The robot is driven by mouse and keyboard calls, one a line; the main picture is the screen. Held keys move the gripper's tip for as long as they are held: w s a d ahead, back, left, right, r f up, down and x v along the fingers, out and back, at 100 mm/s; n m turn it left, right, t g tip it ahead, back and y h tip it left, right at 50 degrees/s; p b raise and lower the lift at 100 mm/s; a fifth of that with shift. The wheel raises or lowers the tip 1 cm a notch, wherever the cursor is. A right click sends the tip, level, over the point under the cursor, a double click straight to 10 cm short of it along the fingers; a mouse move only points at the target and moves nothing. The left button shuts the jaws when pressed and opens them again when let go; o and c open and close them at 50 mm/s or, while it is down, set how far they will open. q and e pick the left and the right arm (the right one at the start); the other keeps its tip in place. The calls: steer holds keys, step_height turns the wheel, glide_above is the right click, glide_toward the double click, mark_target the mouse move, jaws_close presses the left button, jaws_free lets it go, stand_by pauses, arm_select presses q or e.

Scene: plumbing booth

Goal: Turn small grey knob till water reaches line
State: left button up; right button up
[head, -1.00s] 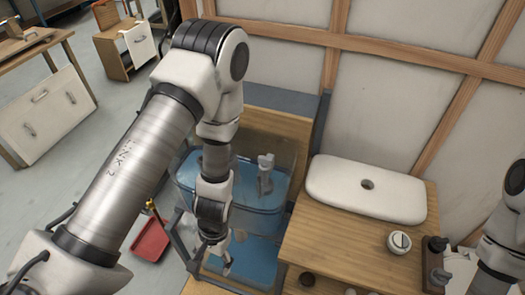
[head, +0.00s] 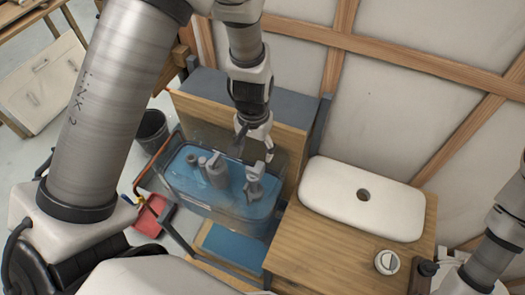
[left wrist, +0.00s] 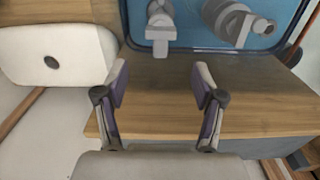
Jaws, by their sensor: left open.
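A clear tank (head: 178,187) holds blue water. Two grey fittings stand in it: a thicker one (head: 215,170) with a small round end piece, and a slimmer one (head: 254,182). In the left wrist view the slimmer fitting (left wrist: 159,22) and the thicker one (left wrist: 232,22) show at the top. I cannot tell which part is the small grey knob, and I make out no fill line. My left gripper (head: 256,146) is open and empty above the tank's far side. In the left wrist view its fingers (left wrist: 160,86) are apart over bare wood. My right gripper is not in view.
A white basin (head: 330,195) lies on a wooden counter (head: 320,240) right of the tank, with a round white-topped part (head: 387,262) near its front. A wooden panel (head: 220,104) stands behind the tank. A black bucket (head: 152,130) and red dustpan (head: 152,215) are at left.

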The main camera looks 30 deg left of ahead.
mark_target(252, 171)
arm_select(q)
steer(key=s+f+b, duration=0.1)
steer(key=b, duration=0.1)
steer(key=s+f+b, duration=0.1)
steer(key=f+b, duration=0.1)
steer(key=shift+s+f, duration=0.25)
steer(key=shift+s, duration=0.05)
steer(key=f+b, duration=0.1)
steer(key=w+f+b, duration=0.1)
steer(key=f+b, duration=0.1)
steer(key=f, duration=0.1)
steer(key=shift+w, duration=0.3)
steer(key=shift+s+r, duration=0.25)
steer(key=shift+s, duration=0.25)
steer(key=c, duration=1.1)
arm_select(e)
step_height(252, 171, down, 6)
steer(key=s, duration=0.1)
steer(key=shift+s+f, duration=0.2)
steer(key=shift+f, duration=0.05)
